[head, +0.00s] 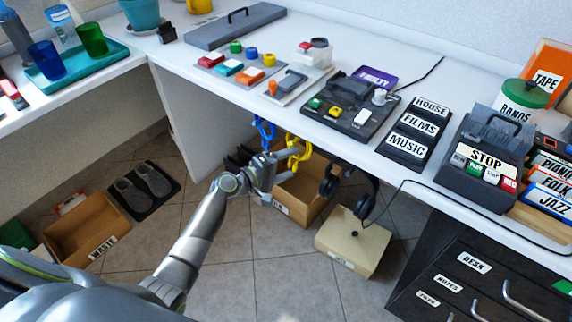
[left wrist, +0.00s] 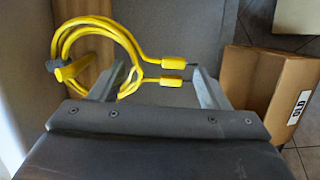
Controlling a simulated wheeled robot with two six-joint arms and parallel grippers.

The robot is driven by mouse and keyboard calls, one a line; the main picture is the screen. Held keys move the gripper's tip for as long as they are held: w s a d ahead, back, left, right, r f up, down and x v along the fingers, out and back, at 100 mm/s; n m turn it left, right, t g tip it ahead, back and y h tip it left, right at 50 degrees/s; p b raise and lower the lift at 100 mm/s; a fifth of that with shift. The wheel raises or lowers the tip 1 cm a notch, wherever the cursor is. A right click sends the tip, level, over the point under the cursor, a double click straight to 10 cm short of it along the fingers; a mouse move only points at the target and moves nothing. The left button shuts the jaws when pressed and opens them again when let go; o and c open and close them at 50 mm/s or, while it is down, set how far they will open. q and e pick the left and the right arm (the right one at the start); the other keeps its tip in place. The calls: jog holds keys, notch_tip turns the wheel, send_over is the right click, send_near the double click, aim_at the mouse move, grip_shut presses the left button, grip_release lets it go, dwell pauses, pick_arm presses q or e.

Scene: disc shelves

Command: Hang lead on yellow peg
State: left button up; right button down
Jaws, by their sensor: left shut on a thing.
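The yellow lead (head: 302,152) hangs in a loop below the front edge of the desk. In the left wrist view the lead (left wrist: 128,42) shows as a coil with two yellow plugs at its ends. A yellow peg (left wrist: 66,72) with a grey tip is at the coil's left side. The coil's bend lies close around the peg; whether it rests on it I cannot tell. My left gripper (head: 274,172) is shut on the lead, just beside the peg, and its fingers (left wrist: 160,88) flank the plug end. My right gripper is not in view.
A blue lead (head: 264,130) hangs just left of the gripper. Headphones (head: 331,180) hang to the right. The desk edge is close above. A cardboard box (head: 297,203) and a beige box (head: 350,243) stand on the floor below.

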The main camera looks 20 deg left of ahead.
pick_arm(q)
jog(key=o, duration=1.2)
jog(key=shift+c, duration=0.2)
